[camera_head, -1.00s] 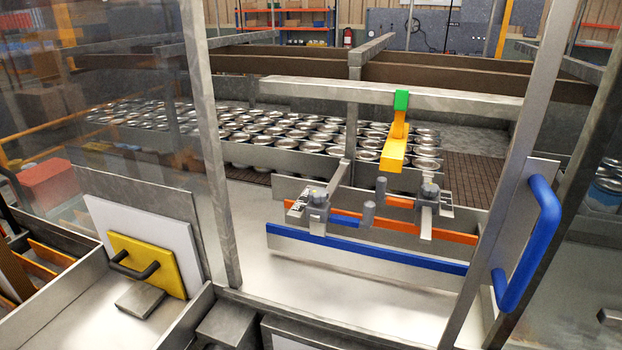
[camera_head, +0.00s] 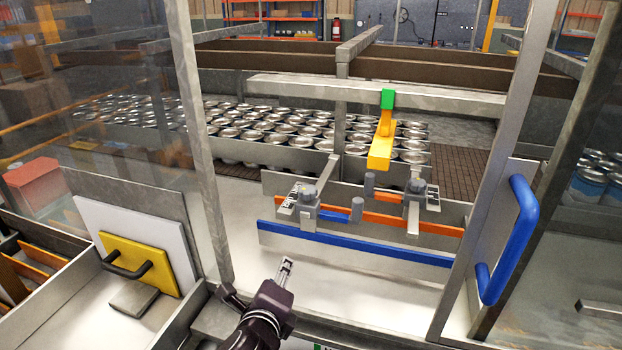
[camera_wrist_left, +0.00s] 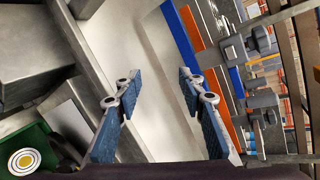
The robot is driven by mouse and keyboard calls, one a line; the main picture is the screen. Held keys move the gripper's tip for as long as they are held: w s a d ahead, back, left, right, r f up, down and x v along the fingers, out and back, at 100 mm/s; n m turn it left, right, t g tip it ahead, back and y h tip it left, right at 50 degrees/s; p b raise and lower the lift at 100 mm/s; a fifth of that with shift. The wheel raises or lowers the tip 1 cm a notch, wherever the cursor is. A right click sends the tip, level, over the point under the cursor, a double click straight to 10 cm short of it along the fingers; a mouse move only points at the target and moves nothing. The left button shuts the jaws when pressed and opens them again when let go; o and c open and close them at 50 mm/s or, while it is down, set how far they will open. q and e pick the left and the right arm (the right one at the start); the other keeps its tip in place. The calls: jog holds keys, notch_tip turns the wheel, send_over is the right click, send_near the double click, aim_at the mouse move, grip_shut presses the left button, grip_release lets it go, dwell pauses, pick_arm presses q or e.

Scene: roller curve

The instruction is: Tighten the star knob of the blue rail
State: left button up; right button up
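The blue rail (camera_head: 350,243) runs along the front of the guide inside the machine; the orange rail (camera_head: 440,228) lies behind it. A grey clamp block with a dark knob-like top (camera_head: 307,195) stands at the left, a similar one (camera_head: 416,187) at the right. Which knob belongs to the blue rail is hard to tell. My left gripper (camera_head: 286,268) is in front of the blue rail's left part, apart from it. In the left wrist view its two blue-padded fingers (camera_wrist_left: 160,76) are spread with nothing between them; the blue rail (camera_wrist_left: 192,40) lies beyond. My right gripper is not in view.
A post (camera_head: 188,130) stands left of the opening, and a panel with a blue handle (camera_head: 517,240) stands right. Cans (camera_head: 270,125) fill the conveyor behind. The floor before the blue rail is clear.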

aim_at(309, 185)
pick_arm(q)
jog(key=w+d+r+m+t, duration=0.1)
jog(key=w+r+m, duration=0.1)
jog(key=r+m, duration=0.1)
jog(key=w+d+r+m+t+h, duration=0.1)
jog(key=w+d+r+m+t, duration=0.1)
jog(key=r+m, duration=0.2)
jog(key=w+d+r+m+t, duration=0.1)
jog(key=w+r+m, duration=0.2)
jog(key=r+m, duration=0.1)
jog(key=shift+d+r+m+h, duration=0.25)
jog(key=shift+d+m+h, duration=0.15)
jog(key=shift+m, duration=0.2)
jog(key=shift+w+d+r+m+t, duration=0.15)
jog(key=shift+w+r+m+t, duration=0.25)
jog(key=shift+m, duration=0.2)
jog(key=w, duration=0.3)
jog(key=w+d+p, duration=0.1)
jog(key=w, duration=0.2)
jog(key=w+p, duration=0.1)
jog(key=w, duration=0.2)
jog(key=shift+w+d, duration=0.25)
jog(key=shift+d, duration=0.05)
jog(key=shift+w+d, duration=0.15)
jog(key=shift+w, duration=0.85)
jog(key=shift+f, duration=0.1)
grip_shut()
